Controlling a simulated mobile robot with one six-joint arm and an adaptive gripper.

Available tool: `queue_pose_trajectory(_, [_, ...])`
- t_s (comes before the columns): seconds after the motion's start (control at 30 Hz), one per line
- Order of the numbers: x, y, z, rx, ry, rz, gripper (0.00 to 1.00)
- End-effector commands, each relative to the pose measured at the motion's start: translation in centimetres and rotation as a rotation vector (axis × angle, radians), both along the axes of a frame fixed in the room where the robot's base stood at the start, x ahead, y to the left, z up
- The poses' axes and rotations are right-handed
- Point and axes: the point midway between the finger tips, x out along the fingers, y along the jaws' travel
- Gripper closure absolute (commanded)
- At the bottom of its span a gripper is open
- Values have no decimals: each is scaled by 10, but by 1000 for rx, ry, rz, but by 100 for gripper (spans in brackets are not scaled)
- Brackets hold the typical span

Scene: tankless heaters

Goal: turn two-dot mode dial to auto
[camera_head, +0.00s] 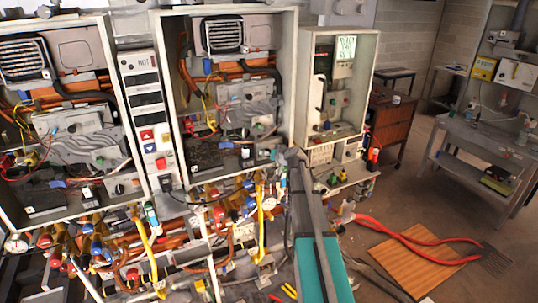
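Two large open heater cabinets, left (108,70) and middle (293,70), and a smaller one (372,80) to their right show pipes, wires and controls. Dot marks and an auto label are too small to read, so I cannot tell which is the two-dot dial. A long grey bar, likely my arm, rises from the bottom centre to the lower right of the middle cabinet. Its end (293,157) is small and dark; I cannot make out fingers.
A white switch panel (145,95) stands between the large cabinets. Pipes, valves and yellow hoses crowd below. A teal block (313,270) is at bottom centre.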

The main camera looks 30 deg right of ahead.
Motion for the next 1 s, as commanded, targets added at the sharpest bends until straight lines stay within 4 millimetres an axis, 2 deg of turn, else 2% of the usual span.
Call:
queue_pose_trajectory(0.03, [0,0,0,0,0,0,41])
queue_pose_trajectory(0.3, [0,0,0,0,0,0,91])
queue_pose_trajectory(0.37, [0,0,0,0,0,0,100])
queue_pose_trajectory(0.67, [0,-1,-1,25,0,0,100])
queue_pose_trajectory(1.0, [0,-2,-2,187,0,-2,100])
